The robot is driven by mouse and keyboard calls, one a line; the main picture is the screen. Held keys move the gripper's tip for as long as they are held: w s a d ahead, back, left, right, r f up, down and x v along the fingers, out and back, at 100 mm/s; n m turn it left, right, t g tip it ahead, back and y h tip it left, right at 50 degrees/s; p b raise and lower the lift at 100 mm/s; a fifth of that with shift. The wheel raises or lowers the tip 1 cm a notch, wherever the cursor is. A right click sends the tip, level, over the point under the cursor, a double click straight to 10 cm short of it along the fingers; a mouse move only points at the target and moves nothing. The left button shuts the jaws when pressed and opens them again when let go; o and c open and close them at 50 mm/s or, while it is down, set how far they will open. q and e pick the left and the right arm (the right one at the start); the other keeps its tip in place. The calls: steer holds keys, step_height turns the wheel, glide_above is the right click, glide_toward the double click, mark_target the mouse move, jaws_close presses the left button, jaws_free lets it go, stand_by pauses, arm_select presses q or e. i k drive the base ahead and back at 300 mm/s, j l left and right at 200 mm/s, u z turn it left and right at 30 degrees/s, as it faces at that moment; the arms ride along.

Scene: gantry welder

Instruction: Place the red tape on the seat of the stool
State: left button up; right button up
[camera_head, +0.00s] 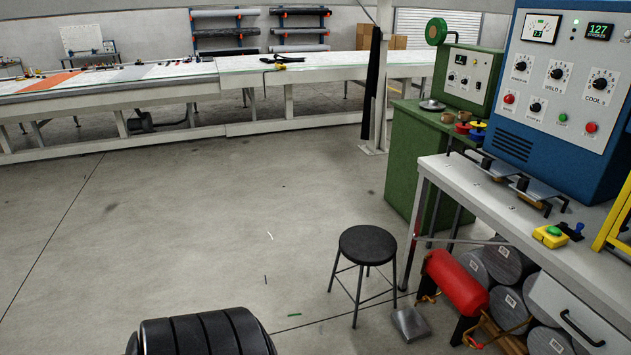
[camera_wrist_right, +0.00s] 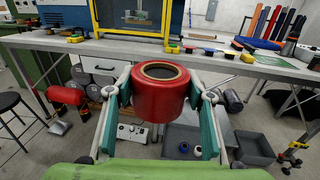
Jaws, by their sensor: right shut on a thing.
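The red tape (camera_wrist_right: 160,101) is a thick red roll with a dark open centre and a tan inner ring. In the right wrist view, it sits between the fingers of my right gripper (camera_wrist_right: 160,92), which is shut on it and holds it up in front of the workbench. The stool (camera_head: 367,245) has a round black seat and thin dark legs. It stands on the floor at the lower middle right of the head view, and its seat is bare. The stool also shows at the left edge of the right wrist view (camera_wrist_right: 8,101). My left gripper is in neither view.
The workbench (camera_head: 480,208) with a blue control box (camera_head: 545,130) stands right of the stool. A red tank (camera_head: 455,282) and grey cylinders (camera_head: 510,305) are beneath it. Open floor (camera_head: 200,220) lies left of the stool. A long table (camera_head: 310,75) crosses the back.

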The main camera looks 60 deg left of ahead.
mark_target(368, 250)
steer(key=i+j+u, duration=0.25)
steer(key=j+u, duration=0.2)
steer(key=i+j+u, duration=0.45)
steer(key=j, duration=0.15)
steer(key=i+j+u, duration=0.25)
steer(key=j+u, duration=0.15)
steer(key=i+j, duration=0.35)
steer(key=i+j+u, duration=0.1)
steer(key=i+j, duration=0.2)
steer(key=i, duration=0.25)
steer(key=i+j, duration=0.3)
steer(key=i, duration=0.1)
